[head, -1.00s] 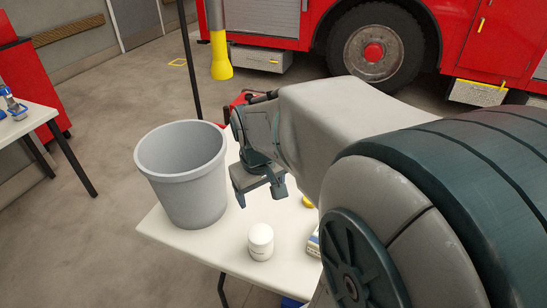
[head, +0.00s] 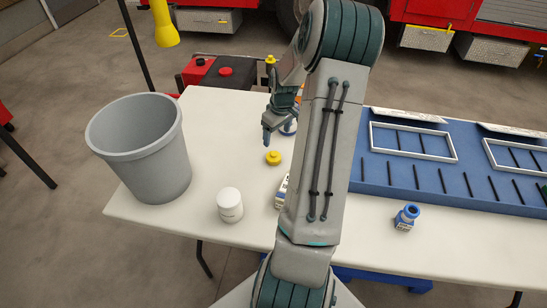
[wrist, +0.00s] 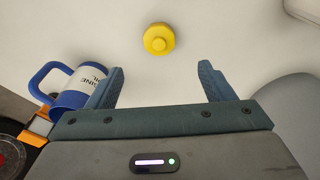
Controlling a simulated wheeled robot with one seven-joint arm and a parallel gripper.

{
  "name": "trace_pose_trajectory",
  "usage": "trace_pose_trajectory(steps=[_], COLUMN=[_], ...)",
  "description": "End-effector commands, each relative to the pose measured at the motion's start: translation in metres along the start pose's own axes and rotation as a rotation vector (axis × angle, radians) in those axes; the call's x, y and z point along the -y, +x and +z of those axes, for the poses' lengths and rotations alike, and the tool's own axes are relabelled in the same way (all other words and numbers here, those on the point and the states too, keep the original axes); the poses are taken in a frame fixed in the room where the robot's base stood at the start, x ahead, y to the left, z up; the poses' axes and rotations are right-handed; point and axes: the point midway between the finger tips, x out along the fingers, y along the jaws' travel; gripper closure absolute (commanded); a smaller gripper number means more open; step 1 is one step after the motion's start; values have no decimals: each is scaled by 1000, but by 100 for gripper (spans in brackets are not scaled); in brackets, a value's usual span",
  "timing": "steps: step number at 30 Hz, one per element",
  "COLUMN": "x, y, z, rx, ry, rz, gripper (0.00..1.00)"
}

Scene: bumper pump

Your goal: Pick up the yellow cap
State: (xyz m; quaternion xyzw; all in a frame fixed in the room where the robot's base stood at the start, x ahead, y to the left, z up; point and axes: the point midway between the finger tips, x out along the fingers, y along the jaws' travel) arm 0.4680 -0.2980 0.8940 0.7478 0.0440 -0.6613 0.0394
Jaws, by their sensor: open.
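The yellow cap (head: 273,158) lies on the white table, left of my arm in the head view. In the wrist view the yellow cap (wrist: 159,39) lies beyond the fingertips, close to midway between them. My gripper (wrist: 160,82) is open with nothing between its fingers. In the head view my gripper (head: 267,135) is just behind the cap, and one finger shows clearly while my arm partly covers the rest. The gripper is apart from the cap.
A grey bin (head: 150,150) and a white jar (head: 230,205) stand on the table (head: 200,252). A blue and white mug (wrist: 80,88) is beside the left finger. A blue tray (head: 440,193) with dividers and a small blue bottle (head: 406,217) are to the right.

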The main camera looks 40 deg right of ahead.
Motion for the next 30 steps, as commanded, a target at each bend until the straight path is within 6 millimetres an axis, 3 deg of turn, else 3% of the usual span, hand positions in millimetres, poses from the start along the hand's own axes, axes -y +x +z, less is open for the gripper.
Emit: trace_pose_trajectory(steps=[3,9,17,30], x=[2,2,1,-2], y=[26,57,72,118], z=[0,0,-1,-3], rx=[4,3,3,2], ry=[-1,0,0,0], rz=[-5,-3,-2,-1], gripper=[25,25,25,25])
